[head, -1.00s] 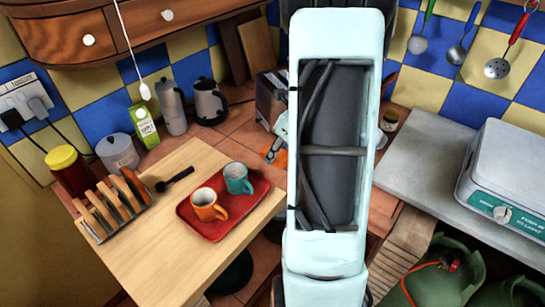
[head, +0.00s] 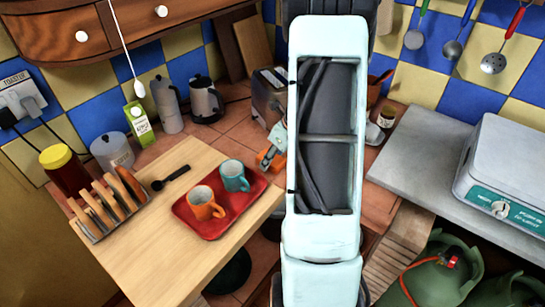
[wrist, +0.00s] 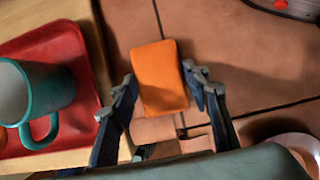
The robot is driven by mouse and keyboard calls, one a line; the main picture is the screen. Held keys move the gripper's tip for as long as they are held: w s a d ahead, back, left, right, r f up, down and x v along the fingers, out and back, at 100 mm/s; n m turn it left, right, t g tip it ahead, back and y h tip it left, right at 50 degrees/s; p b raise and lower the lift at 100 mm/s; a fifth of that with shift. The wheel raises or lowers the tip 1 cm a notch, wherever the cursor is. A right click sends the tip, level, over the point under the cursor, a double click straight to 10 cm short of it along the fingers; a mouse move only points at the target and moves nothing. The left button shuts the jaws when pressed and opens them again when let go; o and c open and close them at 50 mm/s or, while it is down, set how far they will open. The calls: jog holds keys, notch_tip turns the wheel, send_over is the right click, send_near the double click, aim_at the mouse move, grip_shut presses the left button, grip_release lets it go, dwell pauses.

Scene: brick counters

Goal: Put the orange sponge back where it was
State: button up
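The orange sponge (wrist: 160,76) is between the two fingers of my gripper (wrist: 160,84) in the wrist view, with fingertips against both its sides. Terracotta tiles show beyond it; its exact height above them is hard to judge. In the head view, my gripper (head: 274,146) and the sponge (head: 268,160) show just left of my arm, by the tray's right end. My arm hides the area behind it.
Left of the sponge, a red tray (head: 215,236) holds an orange mug (head: 203,205) and a teal mug (head: 234,176) on a wooden table (head: 130,250). A toaster (head: 266,97) stands behind. A pale dish (wrist: 297,148) is at lower right in the wrist view.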

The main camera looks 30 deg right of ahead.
jog(key=shift+o, duration=1.1)
jog(key=shift+s+r, duration=0.1)
jog(key=shift+r, duration=0.45)
jog(key=p+v, duration=0.1)
jog(key=v, duration=1)
jog(key=shift+p, duration=0.35)
jog(key=shift+d+r, duration=0.1)
jog(key=shift+r, duration=0.05)
